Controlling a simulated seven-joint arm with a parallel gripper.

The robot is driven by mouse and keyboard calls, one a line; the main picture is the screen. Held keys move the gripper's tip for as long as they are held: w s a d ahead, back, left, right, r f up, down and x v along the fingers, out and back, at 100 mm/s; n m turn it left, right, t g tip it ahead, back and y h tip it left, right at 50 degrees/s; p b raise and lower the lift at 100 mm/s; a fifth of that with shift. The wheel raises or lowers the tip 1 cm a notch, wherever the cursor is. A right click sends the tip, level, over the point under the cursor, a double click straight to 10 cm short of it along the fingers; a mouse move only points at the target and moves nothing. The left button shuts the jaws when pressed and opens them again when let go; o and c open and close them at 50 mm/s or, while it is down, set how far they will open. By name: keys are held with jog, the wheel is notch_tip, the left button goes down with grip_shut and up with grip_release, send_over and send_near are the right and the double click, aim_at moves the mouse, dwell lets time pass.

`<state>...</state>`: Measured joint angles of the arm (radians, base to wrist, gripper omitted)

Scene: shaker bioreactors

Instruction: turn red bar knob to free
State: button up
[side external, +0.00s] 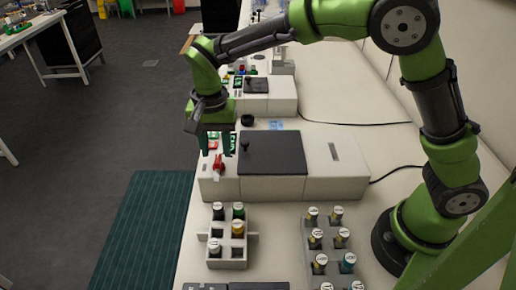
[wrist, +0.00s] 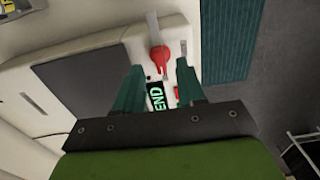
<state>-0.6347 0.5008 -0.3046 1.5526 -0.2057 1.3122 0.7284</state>
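The red bar knob (side external: 218,163) sits on the left end of the white shaker unit (side external: 330,185), at its front panel. In the wrist view the red knob (wrist: 159,58) shows just beyond my fingertips, with its bar pointing up in the picture. My gripper (side external: 217,150) is above the panel, pointing down, and apart from the knob. In the wrist view my gripper (wrist: 158,72) has its two green fingers spread with a gap between them and nothing held. A small display reading "END" (wrist: 157,98) shows between the fingers.
A dark lid (side external: 272,153) covers the unit's top, with a black knob (side external: 244,146) at its left edge. A second similar unit (side external: 270,95) stands behind. Racks of capped bottles (side external: 240,262) and (side external: 312,252) stand in front. A green mat (side external: 145,230) lies on the floor.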

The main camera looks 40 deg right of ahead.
aim_at(216, 157)
notch_tip(216, 157, up, 14)
dwell(0.3)
jog(key=shift+f, duration=0.1)
jog(key=s+d+f+n+t+y, duration=0.2)
jog(key=s+d+n+t, duration=0.3)
jog(key=s+d, duration=1)
jog(key=s+t, duration=0.2)
jog(key=s, duration=0.1)
jog(key=shift+s+f, duration=0.2)
jog(key=shift+f, duration=0.1)
jog(key=shift+o, duration=0.2)
